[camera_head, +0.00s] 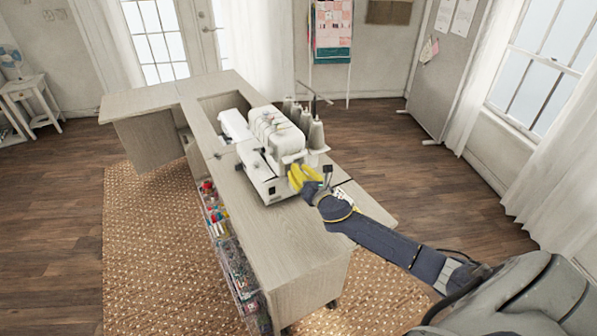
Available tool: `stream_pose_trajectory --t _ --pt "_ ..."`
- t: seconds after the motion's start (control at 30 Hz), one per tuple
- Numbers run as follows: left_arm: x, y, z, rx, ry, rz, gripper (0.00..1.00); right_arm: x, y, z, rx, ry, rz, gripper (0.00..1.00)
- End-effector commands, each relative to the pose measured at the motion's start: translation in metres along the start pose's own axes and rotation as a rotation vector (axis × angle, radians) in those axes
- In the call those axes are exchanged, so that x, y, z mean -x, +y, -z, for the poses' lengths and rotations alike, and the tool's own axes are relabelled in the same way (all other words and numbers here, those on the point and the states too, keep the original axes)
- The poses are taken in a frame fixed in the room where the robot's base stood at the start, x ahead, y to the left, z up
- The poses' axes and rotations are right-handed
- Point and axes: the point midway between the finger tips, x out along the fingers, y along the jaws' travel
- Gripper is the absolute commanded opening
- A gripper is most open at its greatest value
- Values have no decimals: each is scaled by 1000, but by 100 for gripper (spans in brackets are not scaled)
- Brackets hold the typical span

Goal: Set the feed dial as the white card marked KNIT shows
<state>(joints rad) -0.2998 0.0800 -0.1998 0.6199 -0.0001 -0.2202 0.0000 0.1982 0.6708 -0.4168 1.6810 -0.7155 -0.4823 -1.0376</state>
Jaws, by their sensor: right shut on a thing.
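A white serger sewing machine (262,172) stands on the pale wooden cabinet. My right gripper (302,177), with yellow fingers, is at the machine's right side. It is shut on a small part there that appears to be the feed dial; the fingers cover it, so neither the dial's marks nor its setting show. A small pale item (343,193) lies partly behind my right wrist; I cannot tell whether it is the white card, and no KNIT marking is readable. My left gripper is not in view.
Several thread cones (316,132) and a thin stand are behind the machine. The cabinet top (297,232) is bare in front of the machine. Open side shelves (236,270) hold coloured supplies. A second white machine part (233,125) sits to the left.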

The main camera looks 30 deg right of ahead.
Motion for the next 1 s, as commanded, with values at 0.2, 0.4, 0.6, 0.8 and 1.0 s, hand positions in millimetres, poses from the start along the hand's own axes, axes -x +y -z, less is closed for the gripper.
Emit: stream_pose_trajectory --t 0.2,0.4,0.6,0.8,1.0 --pt "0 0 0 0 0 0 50 -1 0 -2 1 -2 0 27" --pt "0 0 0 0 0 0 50 0 0 -1 2 -1 0 50" --pt "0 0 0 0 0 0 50 0 0 0 2 -1 0 52" --pt "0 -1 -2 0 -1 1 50 6 0 0 1 0 0 52" --pt "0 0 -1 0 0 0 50 31 0 0 2 2 0 52"
